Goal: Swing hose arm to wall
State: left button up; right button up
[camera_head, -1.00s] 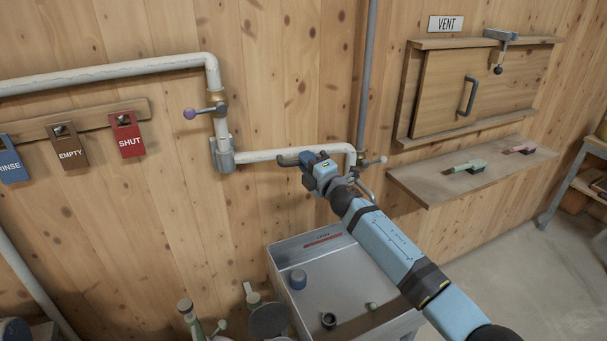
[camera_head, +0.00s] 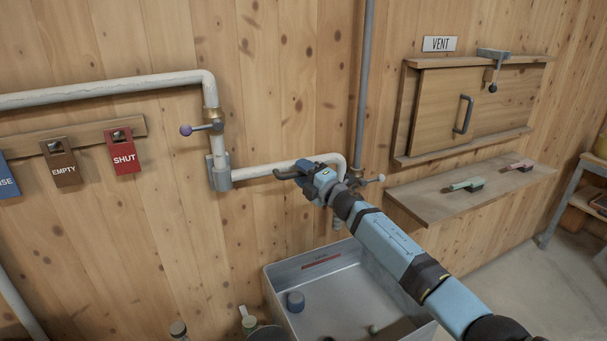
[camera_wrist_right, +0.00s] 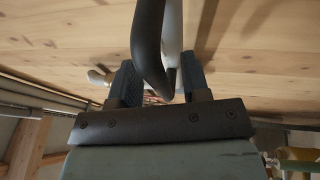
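The hose arm (camera_head: 252,172) is a white pipe running right from a grey wall pivot, bending down at its far end. It lies at a small angle along the wooden wall, and I cannot tell if it touches. It carries a dark curved handle (camera_head: 285,174). My right gripper (camera_head: 303,173) is at this handle. In the right wrist view the handle (camera_wrist_right: 150,45) reaches between the well-separated fingers of my right gripper (camera_wrist_right: 160,85), with a gap showing beside it; firm contact is not visible. My left gripper is out of view.
A grey metal tub (camera_head: 283,263) stands below the hose arm. A vertical grey pipe (camera_head: 363,90) rises behind its end. A shelf (camera_head: 425,207) and the vent panel (camera_head: 440,105) are at right. Hanging tags (camera_head: 124,155) are at left.

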jog(key=v, duration=1.4)
jog(key=shift+w+a, duration=0.1)
jog(key=s+d+f+m+h+p, duration=0.1)
jog(key=s+f+m+h+p, duration=0.35)
jog(key=s+f+m, duration=1.35)
jog(key=s+d+f+m+g+h, duration=0.2)
jog(key=s+d+f+m, duration=0.1)
jog(key=s, duration=0.9)
jog(key=s+d+f+m+g+h+p, duration=0.1)
jog(key=s+d+f+m+g+h, duration=0.1)
jog(key=s, duration=1.1)
notch_tip(320, 180, down, 2)
jog(key=shift+d+f+m+h, duration=0.2)
jog(key=shift+d+m+h, duration=0.3)
jog(key=shift+h, duration=0.25)
